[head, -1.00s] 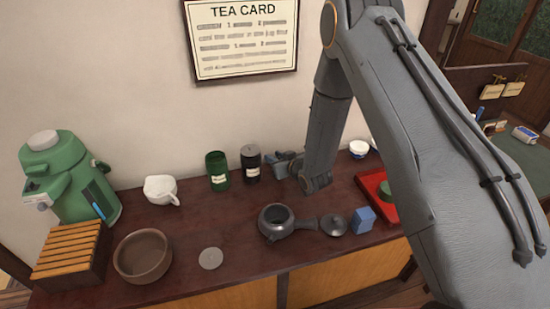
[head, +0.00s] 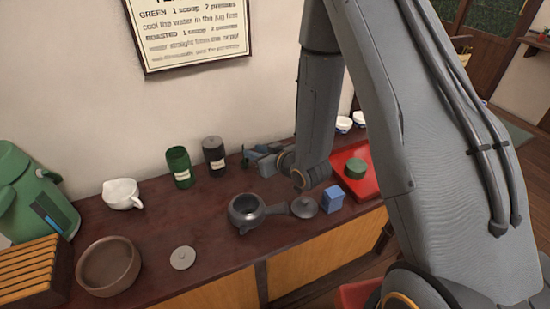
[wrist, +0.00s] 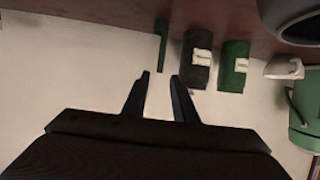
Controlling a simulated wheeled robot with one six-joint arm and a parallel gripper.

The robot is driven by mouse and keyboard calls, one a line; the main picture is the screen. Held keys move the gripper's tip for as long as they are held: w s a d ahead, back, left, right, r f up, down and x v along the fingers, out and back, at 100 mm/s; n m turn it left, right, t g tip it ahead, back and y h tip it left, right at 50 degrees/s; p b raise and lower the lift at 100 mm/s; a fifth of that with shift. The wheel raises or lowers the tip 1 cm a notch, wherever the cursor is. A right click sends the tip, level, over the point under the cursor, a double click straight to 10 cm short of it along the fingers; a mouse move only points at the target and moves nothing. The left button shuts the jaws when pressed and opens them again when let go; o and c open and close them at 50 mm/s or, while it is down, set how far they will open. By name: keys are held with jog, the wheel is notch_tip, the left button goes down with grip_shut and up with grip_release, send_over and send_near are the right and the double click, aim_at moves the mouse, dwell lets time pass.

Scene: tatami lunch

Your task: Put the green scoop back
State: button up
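A narrow green strip, which looks like the green scoop (wrist: 161,45), shows in the wrist view beside the black canister (wrist: 198,65). My gripper (wrist: 160,75) is open, its two fingers apart, with the strip's near end in line with the gap between the fingertips. I cannot tell how far it is from the fingers. In the head view my gripper (head: 262,153) is over the back of the counter, right of the black canister (head: 213,152). A green canister (head: 179,167) stands left of the black one.
A red tray (head: 368,181) with a green round item (head: 355,168) is at right. A white jug (head: 122,194) and brown bowl (head: 108,266) are left.

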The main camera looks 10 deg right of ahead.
jog(key=s+d+r+m+g+h, duration=0.3)
jog(key=s+d+r+g+h, duration=0.2)
jog(key=s+d, duration=0.45)
jog(key=s+d+r+m+g, duration=0.1)
jog(key=s+d+r+g, duration=0.1)
jog(key=s, duration=0.5)
jog(key=s+d+r+m+g+h, duration=0.1)
jog(key=s+d+r+g, duration=0.2)
jog(key=s, duration=0.5)
jog(key=shift+r+m+g, duration=0.3)
jog(key=shift+r+g, duration=0.1)
jog(key=shift+s, duration=0.1)
